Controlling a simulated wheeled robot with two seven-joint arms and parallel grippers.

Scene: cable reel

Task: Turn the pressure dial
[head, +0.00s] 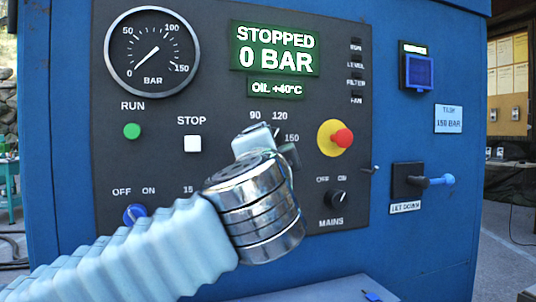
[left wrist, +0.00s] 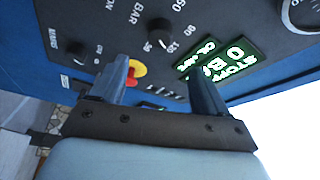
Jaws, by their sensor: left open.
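The pressure dial (left wrist: 160,35) is a dark round knob with numbers around it, on the dark panel in the left wrist view. In the head view my left gripper hides most of it, with 90, 120 and 150 showing around. My left gripper (head: 270,145) is open in front of the dial. In the left wrist view its fingers (left wrist: 158,72) are spread, with the dial beyond the gap between them and nothing held. I cannot tell whether a finger touches the panel. My right gripper is not in view.
The green screen (head: 275,50) reads STOPPED, 0 BAR. The gauge (head: 152,52) needle points near 0. A red emergency button (head: 342,138) on yellow and the mains knob (head: 338,198) lie right of the gripper. The white stop button (head: 192,144) lies left. A blue-handled lever (head: 435,181) sticks out farther right.

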